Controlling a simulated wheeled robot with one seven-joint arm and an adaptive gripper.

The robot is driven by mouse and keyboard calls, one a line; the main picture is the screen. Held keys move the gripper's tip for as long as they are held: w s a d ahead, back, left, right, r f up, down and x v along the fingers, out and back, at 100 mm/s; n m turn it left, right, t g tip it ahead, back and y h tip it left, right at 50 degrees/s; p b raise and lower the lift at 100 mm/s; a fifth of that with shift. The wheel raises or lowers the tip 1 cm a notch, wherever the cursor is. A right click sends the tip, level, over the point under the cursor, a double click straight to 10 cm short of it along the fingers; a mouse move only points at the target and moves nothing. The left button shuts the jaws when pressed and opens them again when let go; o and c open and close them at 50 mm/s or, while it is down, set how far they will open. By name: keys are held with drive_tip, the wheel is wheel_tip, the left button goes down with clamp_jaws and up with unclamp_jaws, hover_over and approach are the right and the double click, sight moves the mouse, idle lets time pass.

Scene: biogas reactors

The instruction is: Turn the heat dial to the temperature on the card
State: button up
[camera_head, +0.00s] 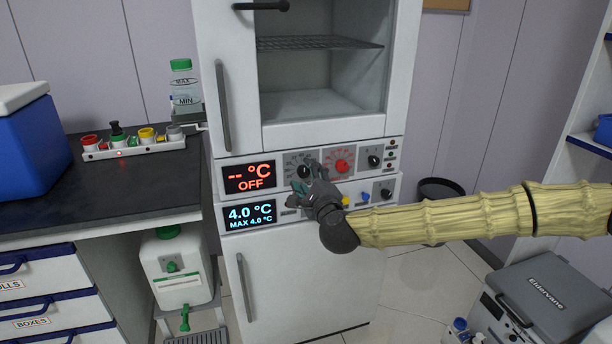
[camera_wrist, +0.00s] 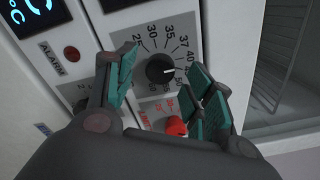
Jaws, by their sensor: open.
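The black heat dial (camera_head: 303,171) is on the upper control panel, partly behind my gripper in the head view. The upper display (camera_head: 249,177) reads "-- °C OFF". No temperature card is recognisable in either view.
A red knob (camera_head: 342,166) and another black knob (camera_head: 375,161) sit right of the dial. The lower display (camera_head: 250,215) reads 4.0 °C. A bench (camera_head: 120,190) stands left, a bin (camera_head: 440,188) and a grey case (camera_head: 548,292) right.

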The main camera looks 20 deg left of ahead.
drive_tip(key=v, duration=1)
drive_tip(key=shift+s+d+f, duration=0.1)
drive_tip(key=s+d+f+n+g+h, duration=0.1)
drive_tip(key=s+d+f+n+g, duration=0.3)
drive_tip(key=f, duration=0.7)
drive_tip(key=s+f+n+g+h, duration=0.1)
drive_tip(key=s+f+n, duration=0.1)
drive_tip(key=s+f, duration=0.6)
drive_tip(key=s+d+f+n+g, duration=0.2)
drive_tip(key=s+f+n+g, duration=0.15)
drive_tip(key=f, duration=0.95)
drive_tip(key=s+d+f+n+g+h, duration=0.2)
drive_tip(key=s+d+f, duration=0.6)
drive_tip(key=f, duration=0.1)
drive_tip(key=s+d+f+n+g+h, duration=0.2)
drive_tip(key=s+d+f+n+h, duration=0.15)
drive_tip(key=s+d, duration=0.65)
drive_tip(key=s+d+f+n+g+h, duration=0.25)
drive_tip(key=s+d+f, duration=0.2)
drive_tip(key=d, duration=0.95)
wheel_tip(320, 180, up, 16)
drive_tip(key=p, duration=1.5)
drive_tip(key=shift+s+d+m, duration=0.35)
drive_tip(key=shift+s+d, duration=0.05)
drive_tip(key=shift+d, duration=0.05)
drive_tip(key=shift+f, duration=0.15)
